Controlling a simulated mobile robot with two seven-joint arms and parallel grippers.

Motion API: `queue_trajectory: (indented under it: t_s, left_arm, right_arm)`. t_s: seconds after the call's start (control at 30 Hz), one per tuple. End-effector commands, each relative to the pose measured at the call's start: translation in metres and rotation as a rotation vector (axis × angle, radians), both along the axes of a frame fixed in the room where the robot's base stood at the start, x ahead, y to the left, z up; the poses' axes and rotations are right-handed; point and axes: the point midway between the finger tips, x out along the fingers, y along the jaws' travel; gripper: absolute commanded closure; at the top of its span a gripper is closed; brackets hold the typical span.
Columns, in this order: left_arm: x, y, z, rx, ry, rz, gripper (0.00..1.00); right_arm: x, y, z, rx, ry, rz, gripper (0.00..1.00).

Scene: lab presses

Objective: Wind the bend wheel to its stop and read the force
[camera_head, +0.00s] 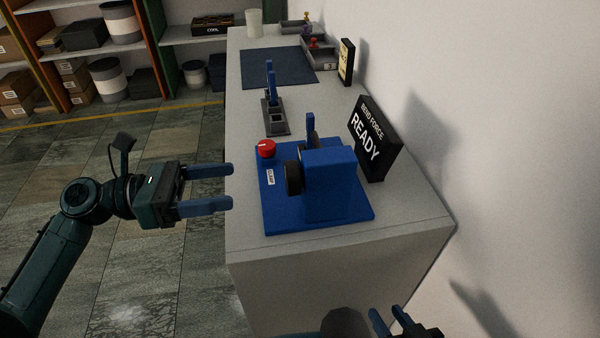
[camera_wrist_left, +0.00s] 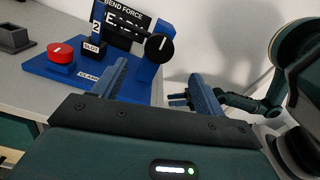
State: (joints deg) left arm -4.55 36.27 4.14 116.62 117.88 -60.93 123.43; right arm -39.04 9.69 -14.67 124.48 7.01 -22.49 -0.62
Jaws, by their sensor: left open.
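The blue bend press (camera_head: 335,188) stands on the near end of the bench. Its black bend wheel (camera_head: 293,178) is on the left side of the housing; the left wrist view shows the wheel (camera_wrist_left: 158,48) with a white mark, beyond my fingertips. A red knob (camera_head: 265,148) is on the base. The force display (camera_head: 372,138) reads "BEND FORCE READY"; it is partly hidden in the wrist view. My left gripper (camera_head: 231,187) is open and empty, left of the press, apart from the wheel. My right gripper (camera_head: 388,312) is open and empty at the bottom, partly out of frame.
The bench (camera_head: 400,232) runs along a white wall. Floor left of the bench is clear up to the shelves.

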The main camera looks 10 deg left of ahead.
Motion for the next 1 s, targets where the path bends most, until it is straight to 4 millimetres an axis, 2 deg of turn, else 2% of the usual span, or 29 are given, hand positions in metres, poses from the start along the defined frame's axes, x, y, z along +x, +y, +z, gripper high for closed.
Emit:
queue_trajectory:
  t_s: [0.3, 0.53, 0.7, 1.0]
  left_arm:
    - [0.020, -0.062, 0.003, -0.002, -0.006, 0.000, 0.28]
    - [0.032, -0.099, 0.002, -0.002, -0.004, 0.001, 0.28]
    - [0.036, -0.111, 0.000, 0.001, -0.003, 0.001, 0.28]
    - [0.037, -0.114, 0.000, 0.002, -0.004, 0.002, 0.28]
  right_arm:
    - [-0.001, 0.001, 0.007, -0.010, 0.001, 0.004, 0.66]
    - [-0.002, 0.000, 0.007, -0.021, 0.003, 0.006, 0.66]
    - [-0.002, -0.001, 0.007, -0.027, 0.004, 0.007, 0.66]
    - [-0.002, -0.001, 0.007, -0.029, 0.003, 0.008, 0.66]
